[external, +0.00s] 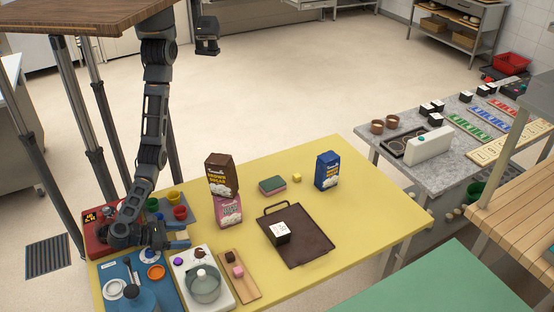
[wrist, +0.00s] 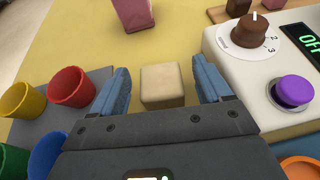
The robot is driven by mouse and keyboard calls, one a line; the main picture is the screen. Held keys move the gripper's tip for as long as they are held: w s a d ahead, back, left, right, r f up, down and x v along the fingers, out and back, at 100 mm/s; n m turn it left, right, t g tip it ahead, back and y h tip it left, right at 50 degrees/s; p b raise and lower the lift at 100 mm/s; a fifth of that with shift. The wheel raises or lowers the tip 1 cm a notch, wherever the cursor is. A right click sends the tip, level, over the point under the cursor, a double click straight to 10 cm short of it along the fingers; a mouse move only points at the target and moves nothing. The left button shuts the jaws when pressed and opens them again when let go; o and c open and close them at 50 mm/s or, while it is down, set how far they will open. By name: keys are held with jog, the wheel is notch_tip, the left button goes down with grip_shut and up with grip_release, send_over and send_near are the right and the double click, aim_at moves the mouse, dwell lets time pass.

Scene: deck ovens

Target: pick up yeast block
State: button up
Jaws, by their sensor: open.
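A small cream-coloured block (wrist: 162,86), which looks like the yeast block, sits on the yellow table (external: 345,165). In the wrist view it lies between the two blue fingertips of my gripper (wrist: 165,84), with a gap visible on each side. My gripper is open and also shows low over the table's left part in the external view (external: 186,236).
Coloured cups (wrist: 71,87) stand close on the left in the wrist view. A white hot plate (wrist: 240,70) with a brown knob and purple button is close on the right. A pink bag (wrist: 132,12) stands ahead. Yellow table is clear between.

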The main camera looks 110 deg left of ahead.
jog(key=shift+x, duration=1.25)
jog(key=c, duration=1.1)
